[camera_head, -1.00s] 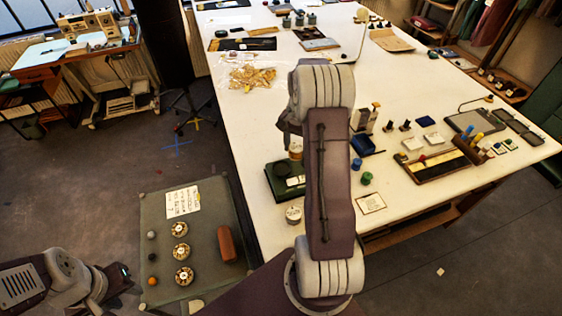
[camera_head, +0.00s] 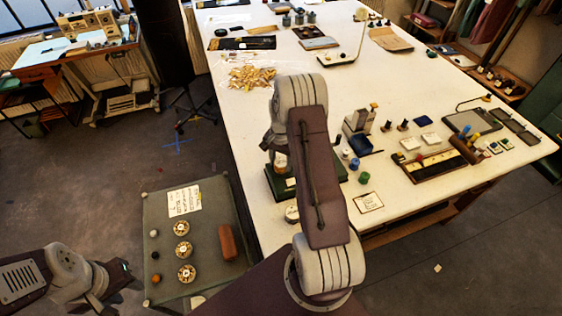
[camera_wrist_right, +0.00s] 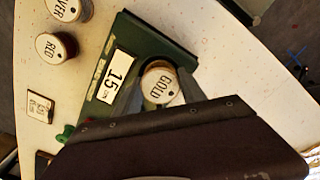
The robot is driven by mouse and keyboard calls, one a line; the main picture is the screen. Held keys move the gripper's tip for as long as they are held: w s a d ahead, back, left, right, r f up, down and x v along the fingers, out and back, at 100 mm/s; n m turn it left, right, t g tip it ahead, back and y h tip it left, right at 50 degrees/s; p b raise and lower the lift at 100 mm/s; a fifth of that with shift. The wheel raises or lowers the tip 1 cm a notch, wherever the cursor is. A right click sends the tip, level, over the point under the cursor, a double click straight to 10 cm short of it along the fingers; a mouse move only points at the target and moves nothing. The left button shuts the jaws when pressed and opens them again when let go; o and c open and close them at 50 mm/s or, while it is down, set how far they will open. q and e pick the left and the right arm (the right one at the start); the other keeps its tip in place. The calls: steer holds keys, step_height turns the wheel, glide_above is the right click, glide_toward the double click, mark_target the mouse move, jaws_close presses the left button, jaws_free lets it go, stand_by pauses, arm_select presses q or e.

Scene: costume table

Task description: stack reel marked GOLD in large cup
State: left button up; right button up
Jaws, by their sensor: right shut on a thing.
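The reel marked GOLD (camera_wrist_right: 158,84) has a white round top and shows in the right wrist view, partly covered by my dark gripper housing. In the head view, my right gripper (camera_head: 278,152) is shut on this pale reel (camera_head: 281,162), over the green box (camera_head: 274,188). The box shows a "15 cm" label in the right wrist view (camera_wrist_right: 122,65). I cannot tell if the reel touches it. Reels marked RED (camera_wrist_right: 56,47) and SILVER (camera_wrist_right: 66,8) stand nearby. My left gripper (camera_head: 124,278) is low left, its jaws unclear. I cannot pick out the large cup.
A white table (camera_head: 250,120) holds blue and green spools (camera_head: 363,178), a card (camera_head: 368,202) and a long tool tray (camera_head: 435,166).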

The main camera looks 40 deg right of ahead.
mark_target(281, 162)
steer(key=shift+f, duration=0.2)
steer(key=o, duration=1.4)
step_height(281, 162, up, 13)
steer(key=b, duration=0.2)
steer(key=s+a+f+n, duration=0.2)
steer(key=s+a+n, duration=0.4)
steer(key=a, duration=0.3)
steer(key=s+a+f+n+t, duration=0.1)
steer(key=s+a+f+n, duration=0.1)
steer(key=s+a+n, duration=0.4)
steer(key=s+a, duration=0.3)
steer(key=a, duration=0.1)
steer(key=shift+s+a, duration=0.2)
steer(key=shift+s, duration=0.1)
